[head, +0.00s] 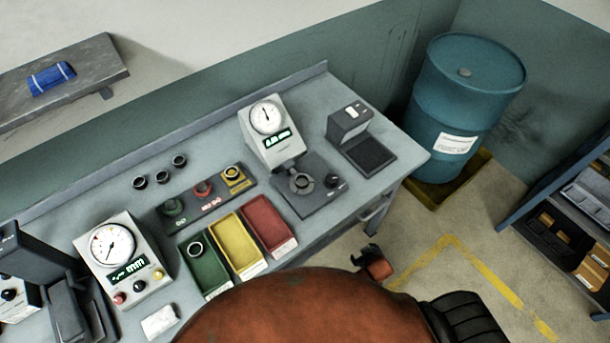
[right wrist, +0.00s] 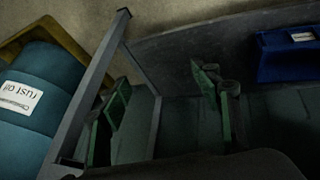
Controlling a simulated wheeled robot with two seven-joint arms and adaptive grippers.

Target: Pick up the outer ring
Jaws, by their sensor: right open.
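Several rings are on the grey workbench (head: 225,120) in the head view. Three dark rings (head: 163,177) stand in a row at the back left. A ring (head: 302,183) sits on the dark plate below the right dial gauge, and another ring (head: 196,249) lies in the green bin (head: 208,272). Further rings sit on a dark holder with green, red and yellow spots (head: 203,190). I cannot tell which is the outer ring. My right gripper (right wrist: 163,85) shows green fingers spread apart and empty in the right wrist view, away from the rings. My left gripper is not visible.
Dial gauges (head: 266,118) and (head: 113,246) stand on the bench. Yellow (head: 235,243) and red bins (head: 267,226) are at the front. A blue drum (head: 470,95) stands right of the bench, a shelf (head: 560,220) further right. Floor between is clear.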

